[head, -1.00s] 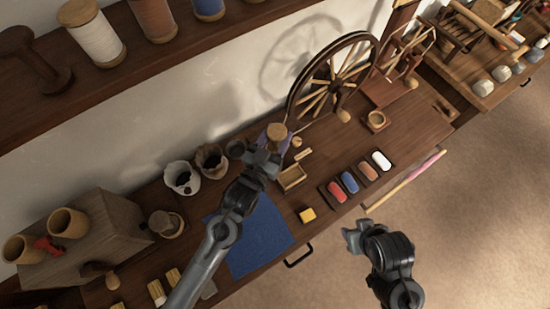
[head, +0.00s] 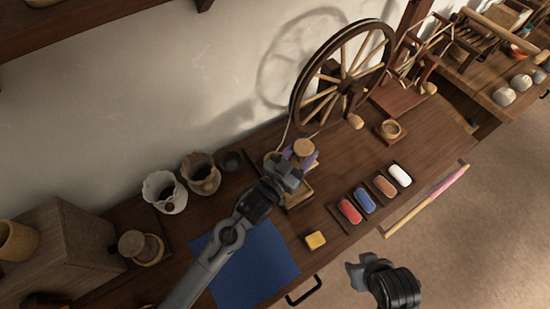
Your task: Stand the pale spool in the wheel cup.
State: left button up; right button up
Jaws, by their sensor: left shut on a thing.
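My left gripper (head: 292,165) is shut on a spool with a round wooden end (head: 303,147) and a pale lavender side, seen from above. The jaws hide much of it. It is in front of the spinning wheel (head: 342,78), above the bench. A small square wooden block with a round cup (head: 391,129) sits on the bench right of the wheel, apart from the spool; it looks like the wheel cup. My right gripper (head: 357,267) hangs low over the floor in front of the bench, holding nothing that I can see; its jaws are unclear.
A small wooden tray (head: 298,198) lies partly under my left gripper. Red, blue, brown and white rolls lie on dark trays to the right. The bench around the cup is clear.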

pick_arm(q)
jog(key=shift+w+a+f+b, duration=0.8)
jog(key=shift+a+f, duration=0.4)
jog(key=shift+f, duration=0.35)
jog(key=shift+w+a+f+b, duration=0.6)
jog(key=shift+w+a+f, duration=0.3)
jog(key=shift+a+f, duration=0.5)
jog(key=shift+w+a+f+b, duration=0.7)
jog(key=shift+w+a+f, duration=0.25)
jog(key=shift+f, duration=0.75)
jog(key=shift+a+f, duration=0.1)
jog(key=shift+f, duration=0.15)
jog(key=o, duration=1.1)
jog(key=shift+c, duration=0.2)
